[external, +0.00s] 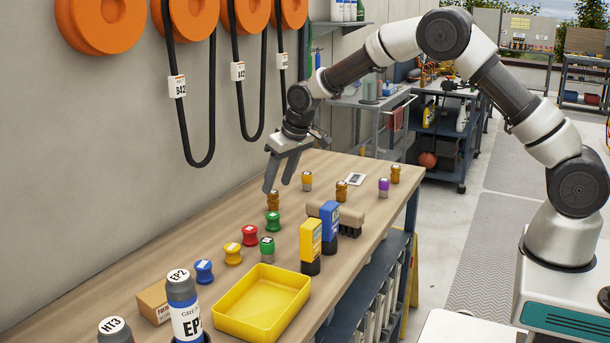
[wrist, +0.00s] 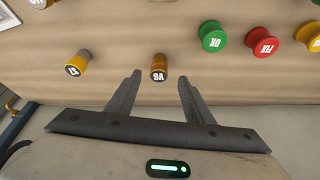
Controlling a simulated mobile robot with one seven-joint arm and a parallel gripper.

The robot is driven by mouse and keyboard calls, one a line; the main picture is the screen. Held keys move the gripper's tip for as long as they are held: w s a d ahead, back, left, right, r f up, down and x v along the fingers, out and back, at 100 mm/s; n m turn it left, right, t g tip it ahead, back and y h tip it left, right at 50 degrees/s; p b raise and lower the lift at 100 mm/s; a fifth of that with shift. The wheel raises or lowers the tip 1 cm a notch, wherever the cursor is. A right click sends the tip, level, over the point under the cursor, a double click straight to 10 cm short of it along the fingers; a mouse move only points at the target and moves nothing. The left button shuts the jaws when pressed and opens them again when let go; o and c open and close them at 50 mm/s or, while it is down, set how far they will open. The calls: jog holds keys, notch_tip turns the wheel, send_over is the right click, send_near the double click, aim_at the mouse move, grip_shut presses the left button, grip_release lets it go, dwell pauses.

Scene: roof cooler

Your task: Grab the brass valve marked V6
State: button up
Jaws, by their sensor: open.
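The brass valve marked V6 (wrist: 158,67) stands upright on the wooden bench (external: 190,250). In the wrist view it shows between and just beyond my fingertips, its label upside down. In the external view a brass valve (external: 273,200), which matches it by position, is just below my fingertips. My gripper (external: 278,187) is open and empty, pointing down; both fingers also show in the wrist view (wrist: 160,76). I cannot tell the exact height gap between fingertips and valve.
A green OK knob (wrist: 212,36) and red FIX knob (wrist: 262,42) stand to one side. Hoses (external: 180,120) hang on the wall.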

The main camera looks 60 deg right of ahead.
aim_at(274, 192)
jog(key=shift+x, duration=3.2)
jog(key=shift+d+r, duration=0.1)
grip_shut()
